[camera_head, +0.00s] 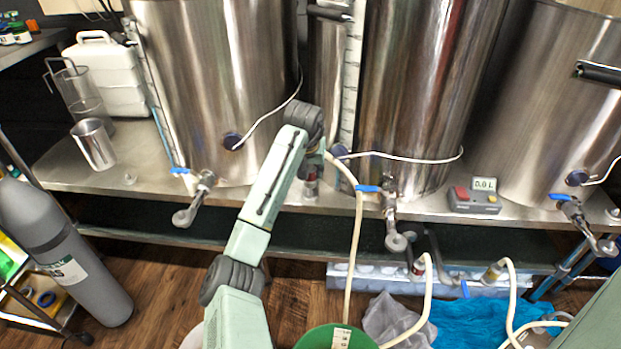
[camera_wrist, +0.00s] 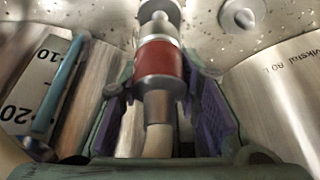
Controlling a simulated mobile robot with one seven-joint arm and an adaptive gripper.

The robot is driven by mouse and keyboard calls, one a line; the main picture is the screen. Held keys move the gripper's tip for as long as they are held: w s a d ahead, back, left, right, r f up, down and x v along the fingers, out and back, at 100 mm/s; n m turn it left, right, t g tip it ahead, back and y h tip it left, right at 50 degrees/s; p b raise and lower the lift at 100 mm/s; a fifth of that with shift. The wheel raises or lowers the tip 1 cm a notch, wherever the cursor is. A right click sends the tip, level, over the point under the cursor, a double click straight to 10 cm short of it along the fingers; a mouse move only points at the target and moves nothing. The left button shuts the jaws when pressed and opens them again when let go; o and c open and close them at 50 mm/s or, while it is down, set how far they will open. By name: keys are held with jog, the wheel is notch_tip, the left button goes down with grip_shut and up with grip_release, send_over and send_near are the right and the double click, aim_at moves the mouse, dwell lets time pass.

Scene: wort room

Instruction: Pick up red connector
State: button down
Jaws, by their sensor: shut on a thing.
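A red connector (camera_wrist: 160,62) with a silver collar and a cream hose (camera_wrist: 159,140) sits between the purple-padded fingers of my gripper (camera_wrist: 160,95) in the wrist view. My gripper is shut on it. A silver fitting lies beyond the red band, in line with it; I cannot tell if the two are joined. In the head view my gripper (camera_head: 313,160) is between the left and middle steel tanks, mostly hidden behind my arm. A bit of red (camera_head: 311,174) shows just below it. The cream hose (camera_head: 358,215) runs from there down to a green bucket (camera_head: 318,338).
Steel tanks (camera_head: 220,80) with blue-handled valves (camera_head: 391,205) stand on a metal shelf. A meter (camera_head: 474,197) sits between the middle and right tanks. Other hoses (camera_head: 428,290) hang at lower right. A grey gas cylinder (camera_head: 60,255) stands at left. Wooden floor (camera_head: 165,285) is open at lower left.

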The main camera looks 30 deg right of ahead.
notch_tip(320, 180, up, 15)
dwell(0.4)
jog(key=shift+r+p, duration=2.15)
jog(key=shift+p, duration=0.15)
